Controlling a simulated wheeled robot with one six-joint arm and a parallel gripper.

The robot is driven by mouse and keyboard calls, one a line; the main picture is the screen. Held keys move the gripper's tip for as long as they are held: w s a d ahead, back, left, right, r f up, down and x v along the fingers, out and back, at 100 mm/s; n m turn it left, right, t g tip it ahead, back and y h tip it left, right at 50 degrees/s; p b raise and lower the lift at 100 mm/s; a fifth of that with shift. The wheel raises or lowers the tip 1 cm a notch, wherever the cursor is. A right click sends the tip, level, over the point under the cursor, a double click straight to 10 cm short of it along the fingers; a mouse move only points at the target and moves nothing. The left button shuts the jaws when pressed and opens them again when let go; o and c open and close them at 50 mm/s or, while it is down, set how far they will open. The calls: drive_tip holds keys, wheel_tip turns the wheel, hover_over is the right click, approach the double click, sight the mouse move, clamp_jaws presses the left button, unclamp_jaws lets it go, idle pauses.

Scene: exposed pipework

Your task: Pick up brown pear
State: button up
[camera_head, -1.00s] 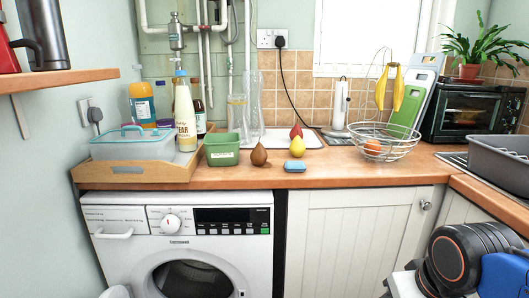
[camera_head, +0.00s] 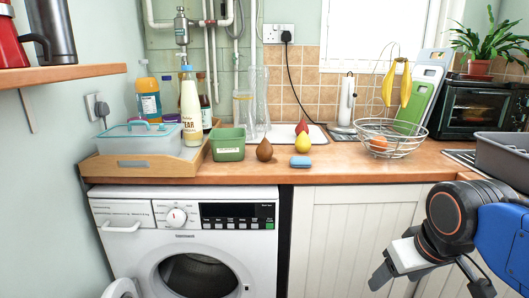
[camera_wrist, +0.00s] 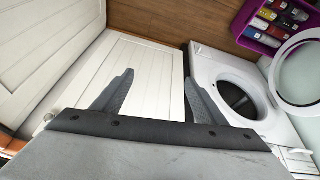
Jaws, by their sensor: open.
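The brown pear (camera_head: 264,150) stands upright on the wooden worktop (camera_head: 340,165). The pear is not visible in the wrist view.
A wooden tray (camera_head: 100,170) with bottles and a lidded box stands left of the tub. A wire fruit basket (camera_head: 392,140) stands to the right. The washing machine (camera_head: 240,255) is below the worktop; its round door (camera_wrist: 297,75) hangs open. The worktop's front edge is clear.

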drive_tip(key=w+a+r+n, duration=0.4)
drive_tip(key=w+r+n, duration=0.2)
drive_tip(key=w+r, duration=0.7)
wheel_tip(320, 180, up, 18)
drive_tip(key=n+g, duration=0.3)
drive_tip(key=n, duration=1.3)
hover_over(264, 140)
drive_tip(key=s, duration=0.3)
drive_tip(key=f, duration=0.3)
drive_tip(key=w+f, duration=0.1)
drive_tip(key=f, duration=0.7)
drive_tip(key=shift+w, duration=0.4)
drive_tip(key=shift+w+d+f, duration=0.1)
drive_tip(key=shift+w+f, duration=0.15)
drive_tip(key=shift+f, duration=0.65)
drive_tip(key=shift+w+a+f, duration=0.1)
drive_tip(key=shift+w+f, duration=0.2)
drive_tip(key=shift+f, duration=0.55)
drive_tip(key=shift+w+d+f, duration=0.1)
drive_tip(key=shift+w+f, duration=0.15)
drive_tip(key=shift+f, duration=0.65)
